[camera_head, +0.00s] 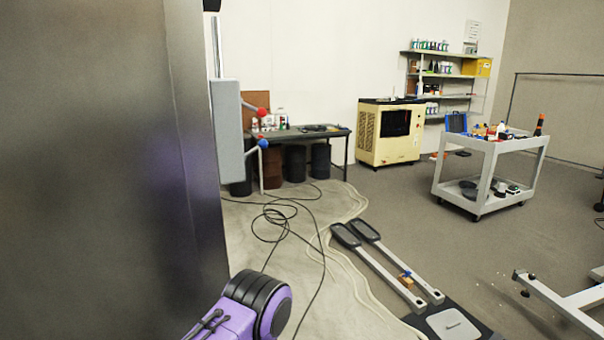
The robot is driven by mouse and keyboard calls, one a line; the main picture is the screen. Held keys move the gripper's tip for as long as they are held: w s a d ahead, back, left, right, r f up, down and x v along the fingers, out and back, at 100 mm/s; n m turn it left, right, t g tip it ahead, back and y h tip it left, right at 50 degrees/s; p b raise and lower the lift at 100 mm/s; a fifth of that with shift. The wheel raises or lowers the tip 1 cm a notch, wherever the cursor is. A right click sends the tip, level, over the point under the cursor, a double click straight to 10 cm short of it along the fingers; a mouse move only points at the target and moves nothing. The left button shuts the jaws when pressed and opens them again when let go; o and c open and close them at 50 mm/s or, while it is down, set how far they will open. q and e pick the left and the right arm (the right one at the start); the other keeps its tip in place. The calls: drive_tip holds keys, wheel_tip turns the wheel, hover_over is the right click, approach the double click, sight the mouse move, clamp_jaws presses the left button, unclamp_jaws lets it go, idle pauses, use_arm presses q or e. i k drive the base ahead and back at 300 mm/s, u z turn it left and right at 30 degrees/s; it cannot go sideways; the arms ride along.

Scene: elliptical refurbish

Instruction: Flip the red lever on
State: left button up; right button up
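The red lever (261,112) ends in a red ball and sticks out from the right side of a grey box (227,130). Its arm slopes slightly down to the right from the box. A second lever with a blue ball (263,143) sticks out below it and slopes up to the right. A purple and black part of my arm shows at the bottom, well below and apart from the levers. Neither of my grippers shows.
A large grey panel (110,170) fills the left side. A workbench (325,133), a cream machine (385,135), shelves and a tool cart (484,160) stand behind. Black cables (283,215) lie on the floor. An elliptical trainer's pedals (365,250) lie at lower right.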

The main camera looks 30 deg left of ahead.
sight(262, 112)
drive_tip(key=i, duration=2.3)
drive_tip(key=u, duration=2.15)
drive_tip(key=i, duration=2.55)
drive_tip(key=u, duration=3.6)
